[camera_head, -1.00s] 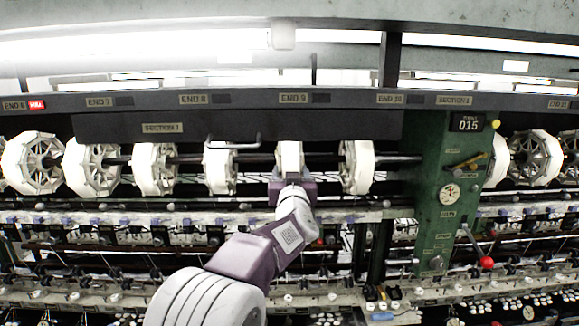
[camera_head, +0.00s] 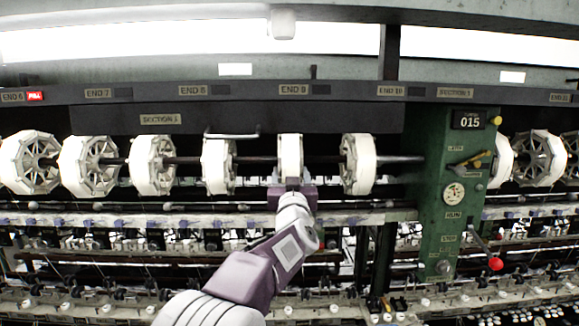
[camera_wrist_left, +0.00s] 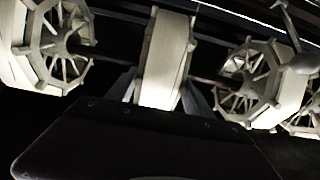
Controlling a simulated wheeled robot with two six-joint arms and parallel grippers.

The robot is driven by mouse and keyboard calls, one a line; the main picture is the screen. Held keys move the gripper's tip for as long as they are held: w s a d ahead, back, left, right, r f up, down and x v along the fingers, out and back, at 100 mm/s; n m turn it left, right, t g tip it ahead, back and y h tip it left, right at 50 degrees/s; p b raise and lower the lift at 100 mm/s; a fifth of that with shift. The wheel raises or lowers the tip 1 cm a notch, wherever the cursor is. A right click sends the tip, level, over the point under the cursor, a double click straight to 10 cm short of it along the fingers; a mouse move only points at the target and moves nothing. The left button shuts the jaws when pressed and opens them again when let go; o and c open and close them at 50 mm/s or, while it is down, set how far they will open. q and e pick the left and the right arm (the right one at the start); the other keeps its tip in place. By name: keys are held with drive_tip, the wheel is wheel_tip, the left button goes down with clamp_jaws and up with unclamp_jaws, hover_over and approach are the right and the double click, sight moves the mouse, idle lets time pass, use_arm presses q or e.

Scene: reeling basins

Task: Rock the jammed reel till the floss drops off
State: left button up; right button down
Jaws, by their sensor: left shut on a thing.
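A row of white polygonal reels hangs on a dark shaft. The reel under the END 9 label (camera_head: 290,155) is in front of my left gripper (camera_head: 292,183), whose fingers are at its lower edge. In the left wrist view this reel (camera_wrist_left: 165,60) stands between the two dark fingers (camera_wrist_left: 160,95), which are shut on it. Whether the reel turns freely cannot be seen. Loose floss on it cannot be made out. My right gripper is not in view.
Neighbouring reels (camera_head: 218,166) and (camera_head: 358,163) hang close on both sides. A green control column (camera_head: 450,200) with a red-knobbed lever (camera_head: 495,264) stands to the right. A metal bar handle (camera_head: 232,135) juts out above. Rails with small fittings (camera_head: 150,218) run below.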

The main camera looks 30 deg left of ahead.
use_arm(q)
drive_tip(key=shift+f, duration=0.2)
idle(0.6)
drive_tip(key=o, duration=1.6)
drive_tip(key=shift+o, duration=0.2)
drive_tip(key=shift+f, duration=0.1)
drive_tip(key=shift+c, duration=0.2)
drive_tip(key=b+v, duration=0.3)
drive_tip(key=v, duration=1)
drive_tip(key=shift+b, duration=0.3)
